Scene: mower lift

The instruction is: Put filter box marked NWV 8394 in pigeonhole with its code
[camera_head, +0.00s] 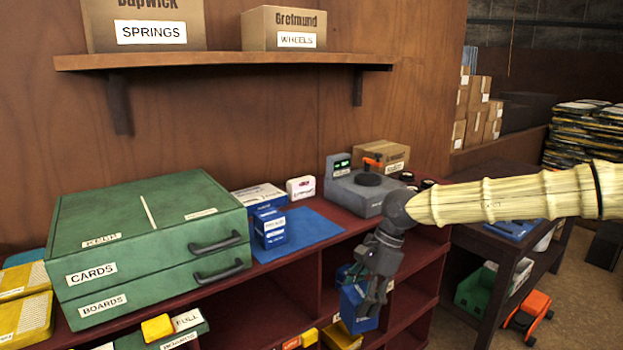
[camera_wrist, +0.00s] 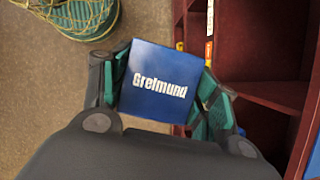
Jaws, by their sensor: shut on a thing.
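My gripper (camera_head: 371,306) points down in front of the dark red shelf unit, at the right part of its front. It is shut on a blue box (camera_head: 354,308). In the wrist view the blue box (camera_wrist: 160,84) sits between the two green-padded fingers, with "Grefmund" on the face toward the camera. No code is readable on it. The dark red pigeonholes (camera_head: 320,280) are under the counter; their edge and compartments also show at the right of the wrist view (camera_wrist: 265,92). A small label on the pigeonhole front is too small to read.
On the counter stand a green drawer case (camera_head: 150,240), stacked blue boxes (camera_head: 270,232) on a blue mat (camera_head: 308,232), and a grey scale-like device (camera_head: 365,190). Yellow boxes (camera_head: 341,336) lie in lower compartments. A green basket (camera_wrist: 80,14) stands on the floor.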

